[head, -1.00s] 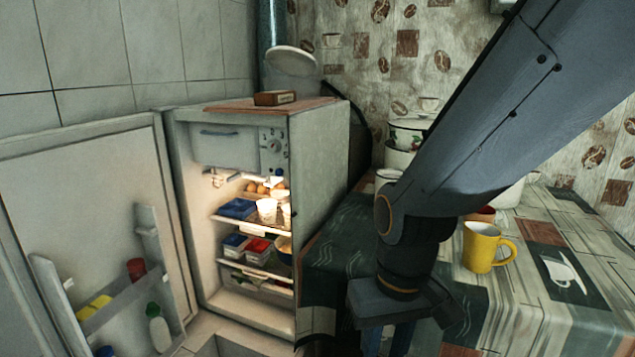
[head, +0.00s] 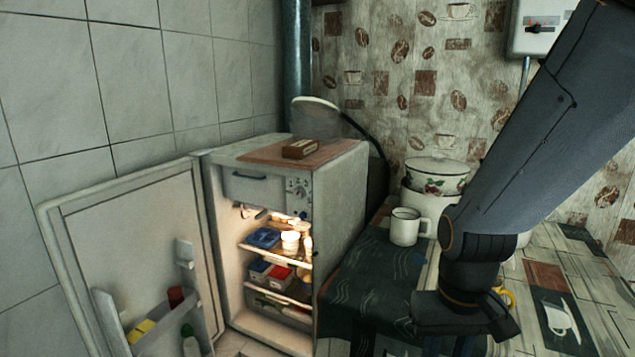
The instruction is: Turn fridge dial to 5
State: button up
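The small white fridge (head: 340,205) stands open at the middle left, its door (head: 135,250) swung out to the left. The fridge dial (head: 298,187) is on a panel at the upper right inside, beside the freezer flap (head: 250,187). Its numbers are too small to read. My gripper (head: 465,345) points down over the table, to the right of the fridge and well apart from the dial.
A patterned table (head: 375,270) adjoins the fridge on the right. On it are a white mug (head: 405,227), an enamel pot (head: 437,177) and a yellow mug (head: 508,297) partly behind my arm. A brown box (head: 303,148) lies on the fridge. Food fills the lit shelves.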

aim_at(299, 192)
jog(key=u, duration=0.85)
jog(key=i, duration=0.95)
jog(key=z, duration=0.7)
